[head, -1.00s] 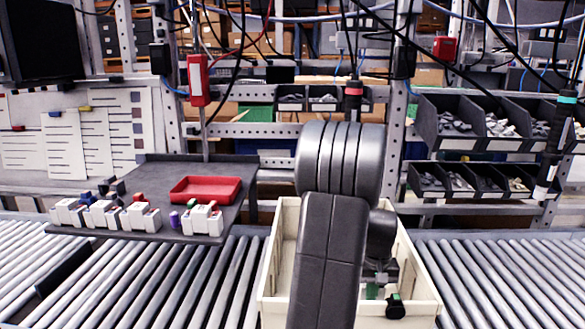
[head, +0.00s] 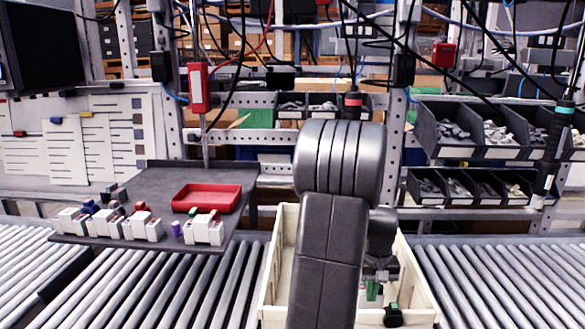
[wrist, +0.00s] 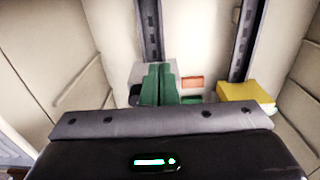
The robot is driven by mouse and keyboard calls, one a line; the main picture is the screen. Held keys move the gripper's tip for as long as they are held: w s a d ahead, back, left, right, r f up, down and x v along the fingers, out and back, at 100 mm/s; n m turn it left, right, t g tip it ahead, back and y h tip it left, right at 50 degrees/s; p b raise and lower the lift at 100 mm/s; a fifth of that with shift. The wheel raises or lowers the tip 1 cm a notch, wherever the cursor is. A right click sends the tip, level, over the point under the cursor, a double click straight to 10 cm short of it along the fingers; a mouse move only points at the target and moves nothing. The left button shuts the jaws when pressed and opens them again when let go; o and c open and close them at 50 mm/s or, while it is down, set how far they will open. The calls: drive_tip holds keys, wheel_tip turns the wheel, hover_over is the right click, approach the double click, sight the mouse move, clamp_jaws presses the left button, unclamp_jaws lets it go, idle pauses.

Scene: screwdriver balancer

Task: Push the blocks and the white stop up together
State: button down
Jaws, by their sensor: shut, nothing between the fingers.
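My gripper (wrist: 160,84) shows in the wrist view as two green fingers side by side and touching, with nothing between them. They point into a cream crate. A white block (wrist: 166,67), perhaps the stop, shows just beyond the fingertips; contact cannot be told. A small orange-red block (wrist: 192,82) lies right of the fingers and a yellow block (wrist: 245,92) farther right. Two dark slotted rails (wrist: 150,28) run upward in this view. My grey gripper body hides what lies below. In the head view, my arm hides much of the crate (head: 275,265); the green fingers (head: 372,290) partly show.
The crate's walls stand close around my gripper. A dark bench (head: 155,182) at left holds a red tray (head: 207,186) and several white blocks (head: 141,226). Roller conveyors (head: 490,285) flank the crate. Shelves with bins (head: 460,130) stand behind.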

wheel_tip(320, 180, up, 10)
drive_tip(key=p, duration=0.6)
drive_tip(key=shift+s+p, duration=0.35)
drive_tip(key=shift+p, duration=0.05)
idle(1.4)
